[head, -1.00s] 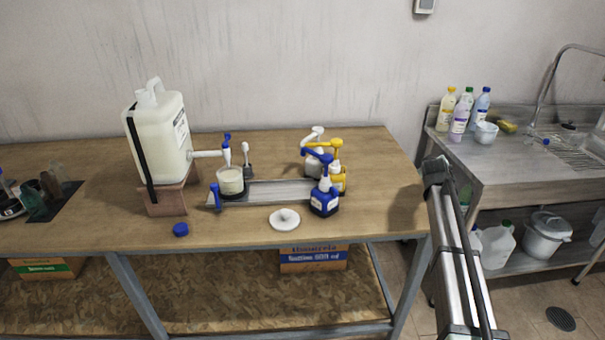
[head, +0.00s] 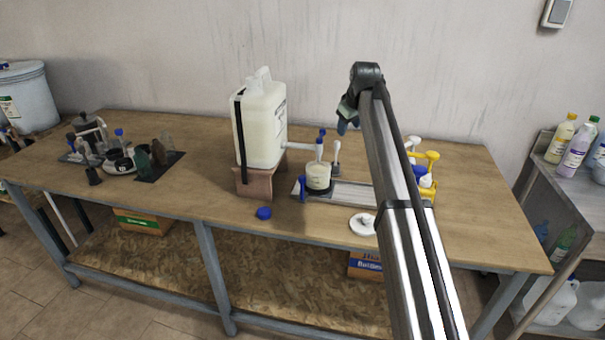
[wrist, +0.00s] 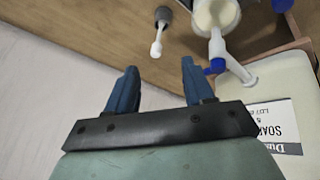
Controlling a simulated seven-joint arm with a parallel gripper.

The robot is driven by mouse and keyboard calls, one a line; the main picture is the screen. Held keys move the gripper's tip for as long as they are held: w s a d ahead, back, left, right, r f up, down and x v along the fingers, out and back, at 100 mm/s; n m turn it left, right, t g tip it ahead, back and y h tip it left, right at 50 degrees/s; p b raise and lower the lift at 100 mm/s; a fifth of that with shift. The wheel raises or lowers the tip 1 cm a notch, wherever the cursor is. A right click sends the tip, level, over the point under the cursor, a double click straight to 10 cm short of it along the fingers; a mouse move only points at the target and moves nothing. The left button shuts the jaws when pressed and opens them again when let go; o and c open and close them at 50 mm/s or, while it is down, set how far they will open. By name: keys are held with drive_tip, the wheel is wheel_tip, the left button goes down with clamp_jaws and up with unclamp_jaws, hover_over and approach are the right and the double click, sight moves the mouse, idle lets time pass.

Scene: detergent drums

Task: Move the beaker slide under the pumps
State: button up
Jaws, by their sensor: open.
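The beaker (head: 318,177), holding a pale liquid, stands on the left end of the slide, a grey metal rail (head: 352,193) with a blue handle (head: 302,189). The beaker is under the blue tap (head: 320,148) of the large white canister (head: 262,125). The pumps stand at the rail's right end: a yellow one (head: 431,157) and a white one (head: 413,143) show, with a blue one mostly hidden by my arm. My gripper (wrist: 158,80) is open and empty, above the table behind the rail. The beaker also shows at the top of the wrist view (wrist: 216,14).
The canister rests on a brown block (head: 258,184). The table's right end is clear.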

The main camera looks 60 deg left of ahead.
sight(302, 176)
drive_tip(key=s+a+g+h, duration=0.2)
drive_tip(key=s+h, duration=0.3)
drive_tip(key=s, duration=1.1)
drive_tip(key=shift+m, duration=0.4)
wheel_tip(302, 176, down, 13)
drive_tip(key=shift+d+f, duration=0.1)
drive_tip(key=shift+d, duration=0.05)
clamp_jaws()
